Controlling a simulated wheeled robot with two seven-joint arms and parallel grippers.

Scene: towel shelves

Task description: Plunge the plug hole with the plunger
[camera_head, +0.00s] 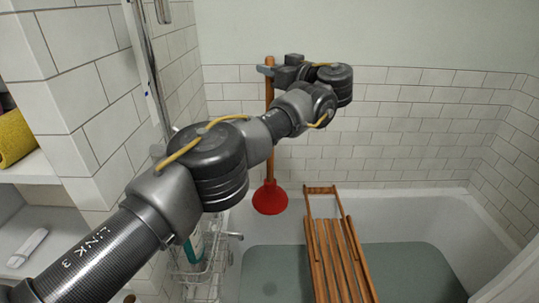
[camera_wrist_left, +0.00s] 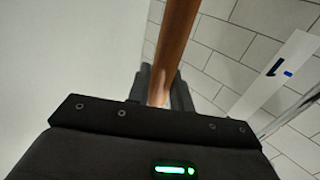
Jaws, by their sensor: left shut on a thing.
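A plunger (camera_head: 270,198) with a red rubber cup and a long wooden handle hangs upright, cup down, over the left part of the bathtub. My left gripper (camera_head: 267,70) is shut on the upper part of the handle. The wooden handle (camera_wrist_left: 176,45) also shows in the left wrist view, between the dark fingers (camera_wrist_left: 160,88). A small dark round spot, which looks like the plug hole (camera_head: 270,288), lies on the tub floor below the cup, under greenish water. The cup is well above the water. My right gripper is not in view.
A wooden slatted bath rack (camera_head: 338,250) lies in the tub right of the plunger. A wire caddy (camera_head: 212,262) with a bottle (camera_head: 193,243) stands at the left edge, near a faucet (camera_head: 229,235). Shelves with a yellow towel (camera_head: 12,137) are far left. Water right of the rack is clear.

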